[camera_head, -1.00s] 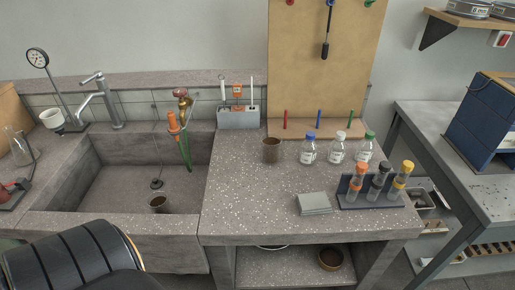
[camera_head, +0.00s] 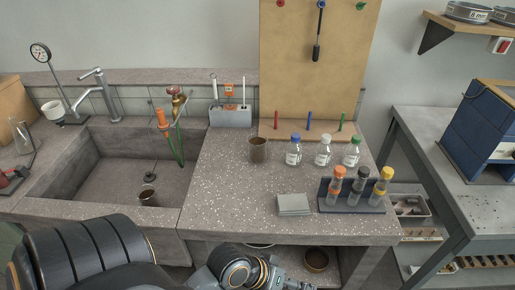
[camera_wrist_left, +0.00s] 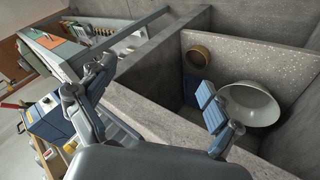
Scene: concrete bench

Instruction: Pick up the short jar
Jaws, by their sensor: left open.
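The shelf jar looks shortest. A round brown jar (camera_wrist_left: 198,57) also shows on the shelf in the left wrist view, beside a pale bowl (camera_wrist_left: 250,104). My left gripper (camera_wrist_left: 152,80) is open and empty in the left wrist view, its fingers wide apart and short of the shelf jar. My right gripper is out of view.
The concrete bench (camera_head: 225,205) overhangs the shelf. On it are a tube rack (camera_head: 350,205), a grey-green block (camera_head: 294,204) and capped bottles (camera_head: 323,153). The sink (camera_head: 95,165) is at left. The front left of the bench top is clear.

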